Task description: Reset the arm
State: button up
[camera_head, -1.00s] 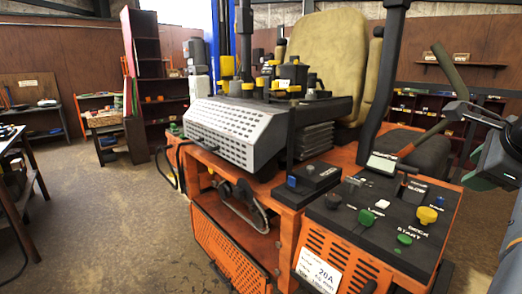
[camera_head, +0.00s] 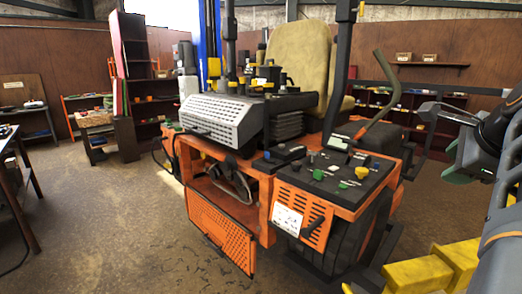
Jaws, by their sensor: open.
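My gripper (camera_head: 438,130) is at the right edge, at the end of my folded arm. Its dark fingers point left and stand apart, with nothing seen between them. It is to the right of the orange mower machine (camera_head: 225,232) and appears clear of its control panel. The black control panel (camera_head: 325,180) carries green, yellow and white buttons and a small display. Part of my arm runs out of the picture on the right.
The machine has a tan seat (camera_head: 298,62), a perforated grey cover (camera_head: 220,120) and a lever (camera_head: 378,95). A dark table (camera_head: 20,190) stands at the left edge. Shelves line the back wall. The floor (camera_head: 110,235) at the front left is open.

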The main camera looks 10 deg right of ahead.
notch_tip(320, 180, down, 8)
jog(key=d+n+g, duration=0.2)
jog(key=n, duration=0.4)
jog(key=w+a+f+n+g+p, duration=0.1)
jog(key=w+a+f+n+p, duration=0.2)
jog(key=a+f+n, duration=0.55)
jog(key=s+a+f+n+y+p, duration=0.1)
jog(key=a+f+n, duration=0.3)
jog(key=a, duration=0.5)
jog(key=s+a+f+n+g+y+p, duration=0.1)
jog(key=s+a+f+n+p, duration=0.1)
jog(key=a+n, duration=0.5)
notch_tip(320, 180, down, 2)
jog(key=a+p, duration=0.1)
jog(key=a, duration=0.1)
jog(key=shift+s+a+n+g+y+p, duration=0.3)
jog(key=shift+n+y+p, duration=0.05)
jog(key=shift+y, duration=0.05)
